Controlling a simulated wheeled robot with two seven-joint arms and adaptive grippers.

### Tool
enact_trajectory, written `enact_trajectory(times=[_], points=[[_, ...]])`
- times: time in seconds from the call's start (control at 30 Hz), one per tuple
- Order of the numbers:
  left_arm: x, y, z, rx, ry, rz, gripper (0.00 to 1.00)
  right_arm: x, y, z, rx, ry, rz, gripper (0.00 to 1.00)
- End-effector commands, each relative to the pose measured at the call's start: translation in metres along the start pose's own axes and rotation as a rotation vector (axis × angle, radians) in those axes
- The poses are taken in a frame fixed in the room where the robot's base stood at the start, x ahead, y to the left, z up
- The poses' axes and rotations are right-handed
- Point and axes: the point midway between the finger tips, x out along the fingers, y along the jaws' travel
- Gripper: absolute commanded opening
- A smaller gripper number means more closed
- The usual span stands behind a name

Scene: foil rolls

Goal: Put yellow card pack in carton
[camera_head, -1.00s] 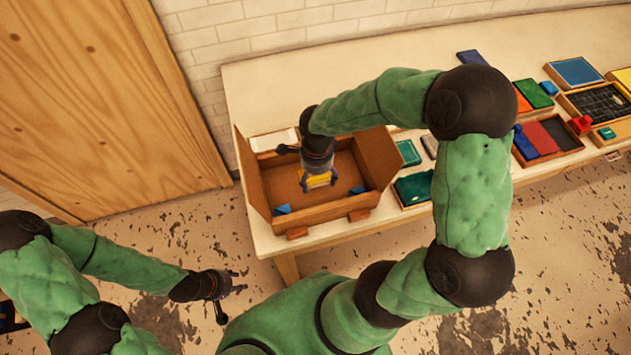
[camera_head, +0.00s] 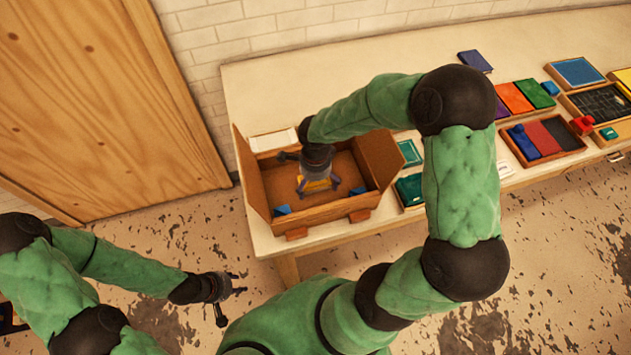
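The brown carton (camera_head: 275,180) stands open on the near left end of the table, its flaps raised. The yellow card pack (camera_head: 316,185) is low inside the carton, partly hidden by my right gripper. My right gripper (camera_head: 318,188) reaches down into the carton from above. Its fingers are spread at either side of the yellow pack and look open; whether they touch it is hard to tell. My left gripper (camera_head: 241,283) is open and empty, over the floor in front of the table.
Blue pieces (camera_head: 283,210) show inside the carton near its front corners. A green pack in a tray (camera_head: 410,190) stands just right of the carton. Trays with coloured packs (camera_head: 541,140) fill the table's right side. The table's back left is clear.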

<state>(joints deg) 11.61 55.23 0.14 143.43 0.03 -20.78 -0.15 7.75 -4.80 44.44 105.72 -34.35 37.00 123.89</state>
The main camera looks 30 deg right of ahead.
Motion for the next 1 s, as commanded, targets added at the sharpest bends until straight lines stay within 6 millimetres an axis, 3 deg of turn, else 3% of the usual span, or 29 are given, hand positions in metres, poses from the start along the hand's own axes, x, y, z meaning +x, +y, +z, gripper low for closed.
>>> enact_trajectory(times=[0.4, 0.8, 1.0], points=[[-0.006, 0.002, 0.0, 0.0, 0.0, 0.0, 0.4, -0.005, 0.0, 0.0, 0.0, 0.0, 0.001, 1.0], [-0.02, 0.007, 0.001, 0.0, 0.0, 0.0, 0.4, -0.083, -0.001, 0.0, 0.0, -0.001, -0.005, 1.0], [-0.024, 0.009, 0.001, 0.0, 0.0, 0.0, 0.4, -0.111, -0.001, 0.0, 0.0, 0.0, -0.003, 1.0]])
